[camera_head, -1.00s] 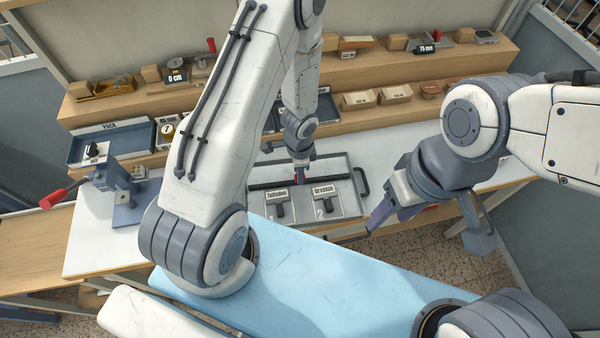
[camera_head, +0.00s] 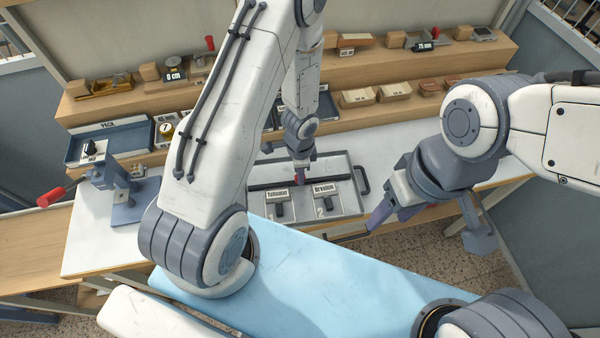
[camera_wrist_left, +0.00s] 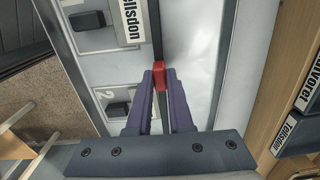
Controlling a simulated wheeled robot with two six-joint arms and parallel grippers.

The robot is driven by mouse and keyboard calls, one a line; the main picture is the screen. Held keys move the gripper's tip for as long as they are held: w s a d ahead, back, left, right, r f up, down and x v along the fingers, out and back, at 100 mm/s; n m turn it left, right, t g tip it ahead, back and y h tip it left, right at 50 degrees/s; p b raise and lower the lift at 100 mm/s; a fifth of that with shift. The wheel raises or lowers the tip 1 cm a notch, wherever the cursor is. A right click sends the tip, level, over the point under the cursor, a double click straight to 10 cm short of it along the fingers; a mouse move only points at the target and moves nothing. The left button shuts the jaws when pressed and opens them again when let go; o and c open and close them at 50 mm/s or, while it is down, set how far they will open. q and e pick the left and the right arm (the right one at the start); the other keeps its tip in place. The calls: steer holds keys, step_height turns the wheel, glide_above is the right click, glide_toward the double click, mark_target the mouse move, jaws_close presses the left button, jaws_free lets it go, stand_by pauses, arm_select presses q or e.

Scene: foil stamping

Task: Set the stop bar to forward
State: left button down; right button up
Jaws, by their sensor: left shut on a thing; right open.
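The stop bar is a dark bar (camera_head: 332,180) lying across a grey tray (camera_head: 345,163) on the white bench top. It also shows in the left wrist view (camera_wrist_left: 157,28), with a red grip piece (camera_wrist_left: 159,76) on it. My left gripper (camera_head: 300,180) reaches down over the bar; its purple fingers (camera_wrist_left: 160,85) are shut on the red grip piece. My right gripper (camera_head: 372,222) is open and empty, to the right of the tray's front. The arm hides part of the tray's left side.
On the tray's near side, two labelled stations hold dark knobs (camera_head: 279,208), (camera_head: 325,205). A press with a red handle (camera_head: 50,197) stands at the left. Shelves (camera_head: 425,110) with small boxes line the back. A blue surface (camera_head: 330,285) lies in front.

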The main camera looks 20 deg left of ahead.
arm_select(q)
steer(key=shift+s+a, duration=0.1)
steer(key=shift+a, duration=0.1)
steer(key=c, duration=0.8)
jaws_free()
steer(key=shift+r, duration=0.1)
step_height(320, 180, up, 10)
steer(key=p, duration=1)
steer(key=shift+r+p, duration=0.15)
steer(key=shift+p, duration=0.2)
steer(key=shift+d, duration=0.1)
